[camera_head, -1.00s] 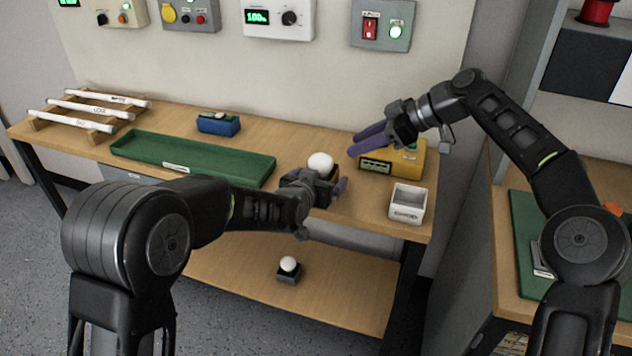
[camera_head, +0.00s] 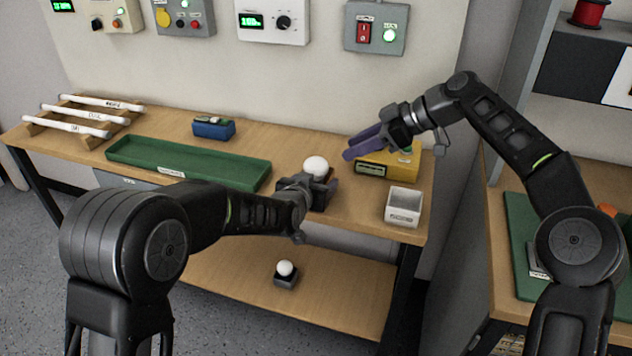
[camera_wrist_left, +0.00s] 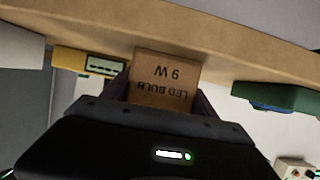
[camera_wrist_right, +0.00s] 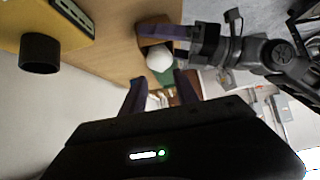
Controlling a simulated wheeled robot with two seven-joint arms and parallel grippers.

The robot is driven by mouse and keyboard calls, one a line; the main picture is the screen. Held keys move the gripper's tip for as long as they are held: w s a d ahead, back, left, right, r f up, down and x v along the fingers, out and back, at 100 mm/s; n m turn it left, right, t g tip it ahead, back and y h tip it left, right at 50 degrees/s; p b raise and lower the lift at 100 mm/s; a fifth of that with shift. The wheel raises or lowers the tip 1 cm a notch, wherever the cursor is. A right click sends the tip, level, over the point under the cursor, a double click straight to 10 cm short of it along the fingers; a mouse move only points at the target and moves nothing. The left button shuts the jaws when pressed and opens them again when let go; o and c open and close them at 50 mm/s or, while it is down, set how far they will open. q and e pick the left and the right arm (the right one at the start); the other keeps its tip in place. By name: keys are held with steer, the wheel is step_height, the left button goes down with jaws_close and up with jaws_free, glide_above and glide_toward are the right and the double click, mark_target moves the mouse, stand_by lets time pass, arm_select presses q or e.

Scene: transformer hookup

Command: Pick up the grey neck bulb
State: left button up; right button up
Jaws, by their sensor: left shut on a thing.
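A white bulb (camera_head: 316,165) sits upright in a small brown box on the front of the upper bench top. Its neck is hidden, so I cannot tell its colour. My left gripper (camera_head: 328,190) is shut on that box (camera_wrist_left: 163,82), which reads LED BULB 9 W in the left wrist view. The right wrist view also shows the bulb (camera_wrist_right: 159,58) in the box. A second white bulb (camera_head: 286,268) stands in a dark holder on the lower shelf, its neck hidden too. My right gripper (camera_head: 362,146) is open and empty beyond the box, near the yellow device.
A yellow device (camera_head: 388,163) and a white bin (camera_head: 403,206) stand right of the box. A long green tray (camera_head: 190,164), a blue block (camera_head: 213,128) and a rack of white tubes (camera_head: 82,117) are to the left. The lower shelf (camera_head: 230,278) is mostly clear.

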steer(key=shift+o, duration=1.4)
steer(key=shift+a+r, duration=0.15)
steer(key=shift+a, duration=0.15)
steer(key=o, duration=0.6)
steer(key=s+a+r+n+g, duration=0.1)
steer(key=s+a+r+n, duration=0.1)
steer(key=a, duration=0.8)
steer(key=shift+s+r+n, duration=0.3)
steer(key=shift+s+r, duration=0.4)
steer(key=shift+s, duration=0.15)
steer(key=s+a+h, duration=0.1)
steer(key=a, duration=0.1)
steer(key=s+a+m+h, duration=0.1)
steer(key=a, duration=0.1)
steer(key=s+a+m+h, duration=0.1)
steer(key=a, duration=0.1)
steer(key=shift+s+a+r+t+h, duration=0.2)
steer(key=shift+s+t+h, duration=0.1)
steer(key=shift+s+h, duration=0.1)
steer(key=m+t+h, duration=0.3)
steer(key=m+h, duration=0.2)
steer(key=m, duration=1.2)
glide_toward(317, 162)
steer(key=s+r, duration=0.2)
steer(key=m, duration=0.4)
steer(key=shift+w+a+f+h, duration=0.1)
steer(key=shift+w+f+h, duration=0.05)
steer(key=shift+w+h, duration=0.15)
steer(key=shift+x, duration=3.4)
